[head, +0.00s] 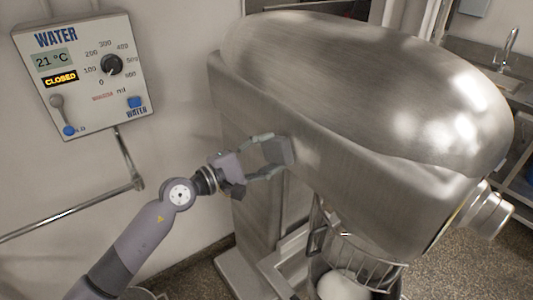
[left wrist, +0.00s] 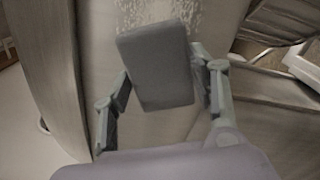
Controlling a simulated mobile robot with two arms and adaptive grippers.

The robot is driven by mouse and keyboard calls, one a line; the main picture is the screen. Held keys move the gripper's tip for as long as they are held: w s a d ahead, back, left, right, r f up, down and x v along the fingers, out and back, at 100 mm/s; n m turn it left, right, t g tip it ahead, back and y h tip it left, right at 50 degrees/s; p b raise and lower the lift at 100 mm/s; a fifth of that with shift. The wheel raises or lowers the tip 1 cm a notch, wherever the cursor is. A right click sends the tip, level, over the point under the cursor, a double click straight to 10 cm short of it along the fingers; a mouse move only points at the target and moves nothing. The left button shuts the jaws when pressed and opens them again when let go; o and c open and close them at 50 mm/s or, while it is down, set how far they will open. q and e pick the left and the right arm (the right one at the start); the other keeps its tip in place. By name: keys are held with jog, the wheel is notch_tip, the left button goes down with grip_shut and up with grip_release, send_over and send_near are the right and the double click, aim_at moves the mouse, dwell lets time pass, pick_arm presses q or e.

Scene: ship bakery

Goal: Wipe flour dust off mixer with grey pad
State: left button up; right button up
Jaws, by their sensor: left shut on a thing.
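The mixer (head: 365,85) is a large brushed-metal machine filling the middle and right of the head view. My left gripper (head: 275,157) is at the side of the mixer, below its head. It is shut on the grey pad (head: 279,151), a dark grey block. In the left wrist view the pad (left wrist: 156,66) sits between the two fingers, in front of the metal surface. Whitish flour dust (left wrist: 160,12) speckles the metal just beyond the pad's top edge. I cannot tell whether the pad touches the metal. My right gripper is not in view.
A water control panel (head: 86,75) hangs on the left wall, with a pipe (head: 128,160) below it. A wire guard (head: 365,262) and a bowl with pale contents (head: 343,287) are under the mixer head. A sink (head: 508,84) stands at the far right.

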pick_arm(q)
jog(key=shift+x, duration=0.95)
